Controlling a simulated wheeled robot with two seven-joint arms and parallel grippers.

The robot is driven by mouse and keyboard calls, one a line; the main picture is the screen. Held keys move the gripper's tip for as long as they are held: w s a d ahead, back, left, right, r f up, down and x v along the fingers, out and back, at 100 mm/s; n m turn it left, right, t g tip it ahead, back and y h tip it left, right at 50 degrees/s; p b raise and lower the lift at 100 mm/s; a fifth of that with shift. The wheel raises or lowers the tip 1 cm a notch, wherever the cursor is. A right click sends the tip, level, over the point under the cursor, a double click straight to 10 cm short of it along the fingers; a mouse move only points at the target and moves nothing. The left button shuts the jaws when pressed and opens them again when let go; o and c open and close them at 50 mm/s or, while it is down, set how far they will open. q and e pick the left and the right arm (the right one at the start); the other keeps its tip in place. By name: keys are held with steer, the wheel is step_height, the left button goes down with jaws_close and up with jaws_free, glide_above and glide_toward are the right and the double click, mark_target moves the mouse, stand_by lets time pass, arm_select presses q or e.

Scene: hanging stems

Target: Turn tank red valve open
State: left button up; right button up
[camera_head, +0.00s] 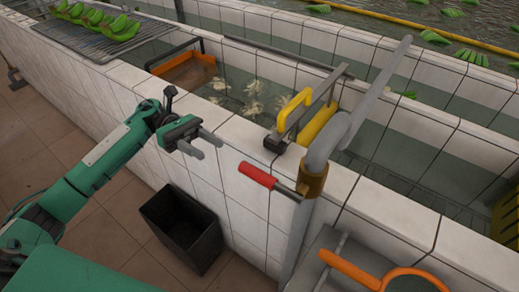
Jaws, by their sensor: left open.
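The red valve handle (257,175) sticks out to the left from a brass-coloured fitting (312,182) on a grey pipe (334,135) at the tank wall. My left gripper (208,147) is open and empty, with its fingers pointing right toward the red handle. It is up and to the left of the handle, and a gap shows between them. The tank (240,88) holds water with pale clumps in it. My right gripper is not in view.
A yellow-handled tool (294,110) sits on the tiled rim just behind the valve. A black bin (182,225) stands on the floor below. An orange-rimmed item (350,268) is at the lower right. Green bananas (105,24) lie on a rack at upper left.

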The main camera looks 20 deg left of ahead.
arm_select(q)
steer(key=p, duration=0.4)
glide_toward(272, 183)
steer(key=d, duration=0.2)
steer(key=d+f, duration=0.1)
steer(key=shift+s+d, duration=0.3)
steer(key=shift+s, duration=0.05)
steer(key=shift+s+d+p, duration=0.1)
steer(key=shift+d+p, duration=0.2)
steer(key=shift+d, duration=0.15)
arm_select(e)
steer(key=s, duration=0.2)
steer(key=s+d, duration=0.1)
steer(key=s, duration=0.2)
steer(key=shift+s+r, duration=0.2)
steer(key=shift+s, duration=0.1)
arm_select(q)
jaws_close()
